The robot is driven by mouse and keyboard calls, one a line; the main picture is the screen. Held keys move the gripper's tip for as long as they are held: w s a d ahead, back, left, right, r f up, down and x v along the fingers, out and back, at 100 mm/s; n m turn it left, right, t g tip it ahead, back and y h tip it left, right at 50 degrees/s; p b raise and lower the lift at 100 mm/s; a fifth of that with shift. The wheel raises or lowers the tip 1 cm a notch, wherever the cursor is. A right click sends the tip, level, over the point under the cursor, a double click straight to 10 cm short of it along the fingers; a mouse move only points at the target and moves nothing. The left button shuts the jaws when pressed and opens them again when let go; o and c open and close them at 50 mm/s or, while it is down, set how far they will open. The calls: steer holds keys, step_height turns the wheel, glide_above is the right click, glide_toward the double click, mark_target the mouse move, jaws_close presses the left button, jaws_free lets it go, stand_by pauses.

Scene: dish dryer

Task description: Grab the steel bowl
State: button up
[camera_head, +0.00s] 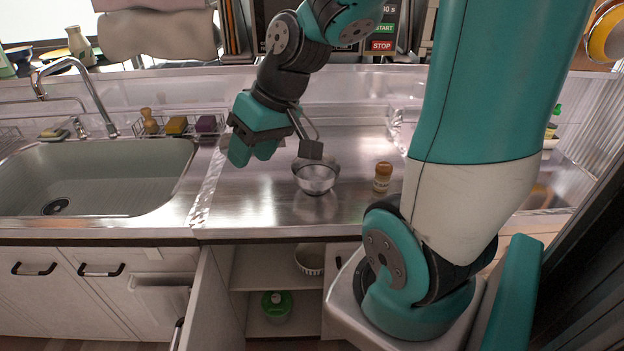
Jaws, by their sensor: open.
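The steel bowl (316,181) stands upright on the steel counter, right of the sink, and looks empty. My gripper (252,157) is up and to the left of the bowl in the picture, over the counter and apart from the bowl. Its teal jaws point down and are open, with nothing seen between them. A grey block on my wrist covers a little of the bowl's far rim.
A small brown-capped jar (382,177) stands right of the bowl. The sink (110,172) is at left, with a sponge rack (178,126) behind it. Below, an open cabinet holds a patterned bowl (309,261) and a green-lidded container (276,306). Counter left of the bowl is clear.

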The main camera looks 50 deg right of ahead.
steer(key=d+f+m+t+h, duration=0.1)
steer(key=d+f+m+h, duration=0.2)
steer(key=d, duration=1)
steer(key=m+t+h, duration=0.1)
steer(key=m+h, duration=0.1)
steer(key=m, duration=0.4)
glide_toward(339, 165)
steer(key=x, duration=0.5)
steer(key=shift+d+f+b, duration=0.1)
steer(key=shift+b, duration=0.3)
steer(key=shift+p+x, duration=0.35)
steer(key=shift+x, duration=2.6)
jaws_close()
